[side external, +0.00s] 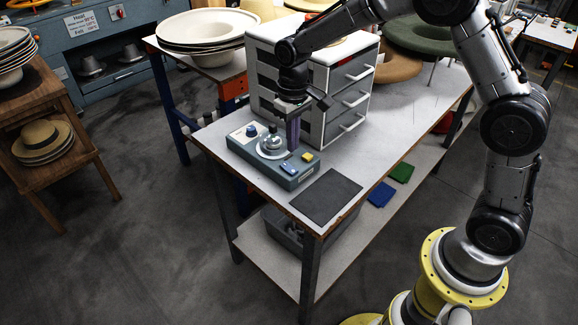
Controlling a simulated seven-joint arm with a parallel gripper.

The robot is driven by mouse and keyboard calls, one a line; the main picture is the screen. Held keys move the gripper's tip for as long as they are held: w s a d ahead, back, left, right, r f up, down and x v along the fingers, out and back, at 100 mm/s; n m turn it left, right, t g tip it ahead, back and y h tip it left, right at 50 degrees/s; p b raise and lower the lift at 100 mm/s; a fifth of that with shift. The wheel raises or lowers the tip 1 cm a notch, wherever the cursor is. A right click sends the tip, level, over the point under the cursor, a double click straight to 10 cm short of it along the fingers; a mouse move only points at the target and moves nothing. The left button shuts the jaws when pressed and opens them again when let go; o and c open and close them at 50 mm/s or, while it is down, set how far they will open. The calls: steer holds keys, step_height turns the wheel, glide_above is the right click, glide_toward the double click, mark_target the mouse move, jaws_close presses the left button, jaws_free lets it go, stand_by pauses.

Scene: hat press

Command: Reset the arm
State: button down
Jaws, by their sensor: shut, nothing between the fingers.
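My gripper (293,110) points down at the end of my arm, above the back right part of a grey-blue bench device (262,166). It is shut with nothing held. The device has a dark blue knob, a round metal part, a blue button (289,168) and a yellow button (308,157). A narrow purplish upright part stands directly under my gripper; I cannot tell whether they touch. The device rests near the left end of the white worktable (385,148).
A white drawer unit (345,92) stands close behind my gripper. A wooden stand (48,150) is left.

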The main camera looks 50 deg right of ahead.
steer(key=shift+r, duration=0.1)
steer(key=s+d+r+t, duration=0.1)
steer(key=s+r+t, duration=0.1)
steer(key=s+r, duration=0.55)
steer(key=s+d+r+t, duration=0.15)
steer(key=s+r, duration=0.25)
steer(key=r, duration=0.6)
steer(key=s+f+t, duration=0.2)
steer(key=s+f, duration=0.2)
steer(key=s, duration=1.2)
steer(key=shift+d, duration=0.2)
